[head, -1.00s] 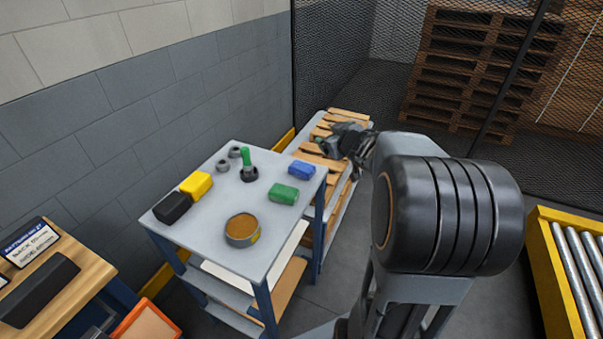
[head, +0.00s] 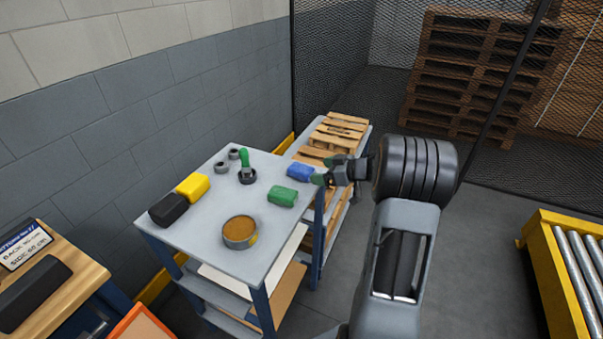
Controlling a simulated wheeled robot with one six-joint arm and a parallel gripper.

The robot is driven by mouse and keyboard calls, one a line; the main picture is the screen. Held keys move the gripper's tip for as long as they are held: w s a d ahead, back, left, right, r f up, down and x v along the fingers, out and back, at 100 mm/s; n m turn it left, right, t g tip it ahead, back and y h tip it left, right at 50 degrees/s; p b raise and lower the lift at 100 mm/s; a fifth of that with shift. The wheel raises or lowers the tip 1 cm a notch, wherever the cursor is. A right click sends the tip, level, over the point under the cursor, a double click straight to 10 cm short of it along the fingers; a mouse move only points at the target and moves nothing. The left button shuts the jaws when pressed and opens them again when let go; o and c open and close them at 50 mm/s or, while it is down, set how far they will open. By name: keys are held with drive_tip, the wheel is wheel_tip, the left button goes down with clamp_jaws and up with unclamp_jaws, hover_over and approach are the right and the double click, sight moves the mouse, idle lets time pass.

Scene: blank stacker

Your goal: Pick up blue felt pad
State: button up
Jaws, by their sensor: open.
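The blue felt pad (head: 300,172) lies on the grey cart top near its right edge. My gripper (head: 322,171) is just to the right of the pad, at the cart's edge, with its fingers pointing left toward it. The gripper is open and empty. In this view I cannot tell whether a fingertip touches the pad.
A green pad (head: 283,196) lies close in front of the blue one. A green-handled tool (head: 246,170), a yellow block (head: 193,187), a black block (head: 168,210) and a round tin (head: 240,232) share the top. Wooden pallets (head: 335,135) stand behind.

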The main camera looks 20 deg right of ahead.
sight(308, 170)
drive_tip(key=shift+x, duration=3.15)
drive_tip(key=shift+a+r, duration=0.1)
drive_tip(key=shift+r, duration=0.05)
drive_tip(key=c, duration=1)
